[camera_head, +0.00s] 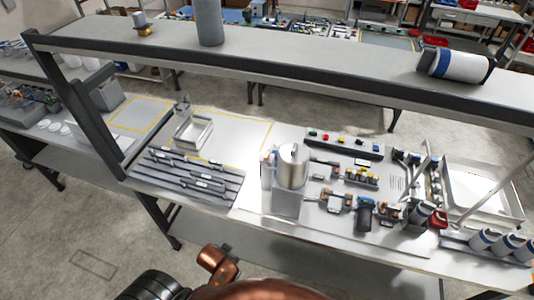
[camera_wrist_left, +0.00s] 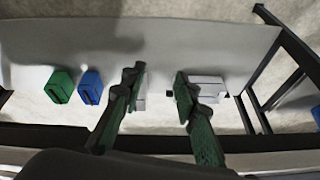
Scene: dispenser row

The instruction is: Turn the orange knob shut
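I cannot make out an orange knob for certain in either view. In the head view a shiny steel cylinder (camera_head: 293,165) stands on a pale block (camera_head: 289,200) near the middle of the workbench. Small fittings with orange and yellow parts (camera_head: 362,178) lie to its right, too small to tell apart. In the left wrist view my left gripper (camera_wrist_left: 158,74) has its two dark green fingers spread apart, with nothing held between them. Pale blocks show behind the fingers, partly hidden by them. My right gripper is in neither view.
A dark shelf frame (camera_head: 270,75) spans above the workbench. A slotted grey rack (camera_head: 188,180) lies at the left and a white tray (camera_head: 481,190) at the right. The left wrist view shows a green bin (camera_wrist_left: 61,86) and a blue bin (camera_wrist_left: 91,86) left of the fingers.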

